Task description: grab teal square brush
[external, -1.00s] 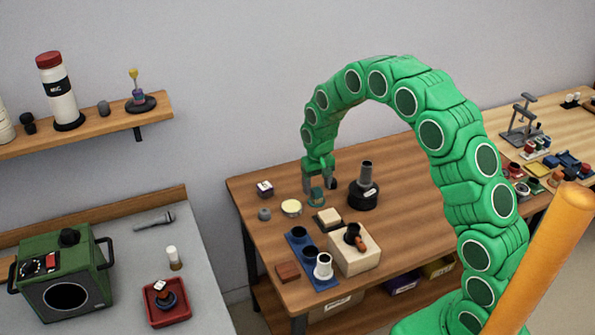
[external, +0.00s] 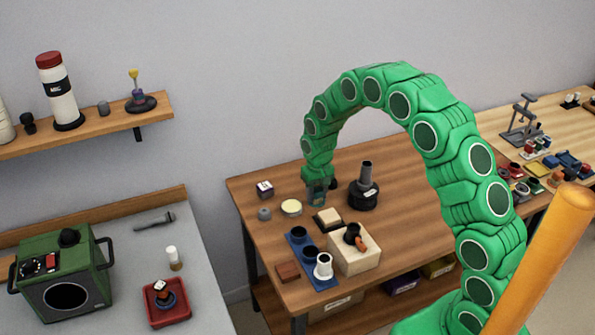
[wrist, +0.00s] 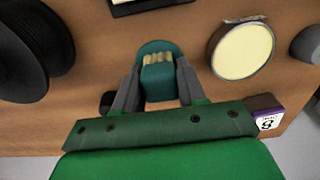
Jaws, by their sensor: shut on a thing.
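The teal square brush (wrist: 157,80) shows in the wrist view, with a teal block body, pale bristles and a rounded teal part behind it. My gripper (wrist: 155,75) has its two grey fingers on either side of the block and is shut on it. In the external view my gripper (external: 318,197) is low over the wooden table, and the brush is mostly hidden by the fingers there. I cannot tell whether the brush touches the table.
A black round base with an upright post (external: 365,190) stands close right of my gripper. A round cream-topped tin (external: 291,207) and a small purple-and-white box (external: 265,189) are to the left. A cream block on a dark base (external: 328,218) is in front. Bare table lies behind.

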